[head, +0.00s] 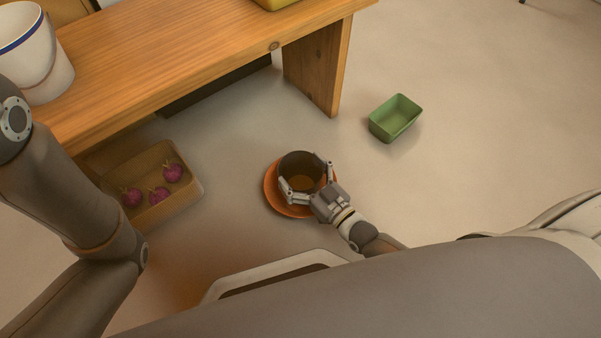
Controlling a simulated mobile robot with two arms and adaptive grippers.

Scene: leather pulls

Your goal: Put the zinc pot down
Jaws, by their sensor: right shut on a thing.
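The zinc pot (301,159) is a dark, round, open-topped pot with a brownish inside, near the middle of the head view. My right gripper (307,182) is shut on the pot, with its fingers around the near part of the wall. The pot is upright or nearly so, over an orange saucer (272,190) on the floor. I cannot tell whether its base touches the saucer. The pot's underside is hidden. Links of my left arm show at the left, but my left gripper is out of the picture.
A wooden bench (190,45) crosses the upper left, bearing a white bucket (35,60) and part of a yellow thing (277,4). A brown tray (188,198) with several purple vegetables lies left of the saucer. A green tub (394,119) stands at the right, with clear floor around it.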

